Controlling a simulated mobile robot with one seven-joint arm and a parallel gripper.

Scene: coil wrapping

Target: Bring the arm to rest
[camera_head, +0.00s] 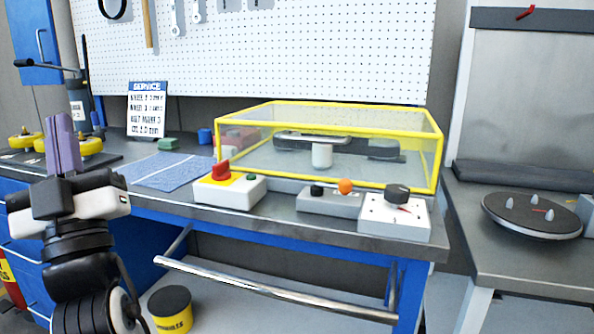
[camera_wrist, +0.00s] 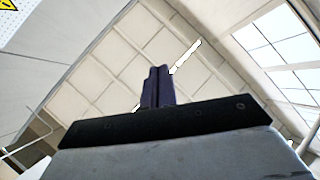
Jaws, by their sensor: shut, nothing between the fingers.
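My gripper (camera_head: 63,145) is at the left of the head view, in front of the bench's left part, with its purple fingers pointing up. The fingers are together and hold nothing. In the wrist view my gripper (camera_wrist: 158,70) shows its two fingers side by side against the ceiling. My arm rises from the lower left of the head view below it.
The workbench (camera_head: 330,225) carries a yellow-framed clear guard box (camera_head: 430,150), a control box with a red button (camera_head: 220,170), a dial box (camera_head: 395,215) and a blue cloth (camera_head: 170,172). A round turntable (camera_head: 530,222) is at right. A bin (camera_head: 170,310) stands below.

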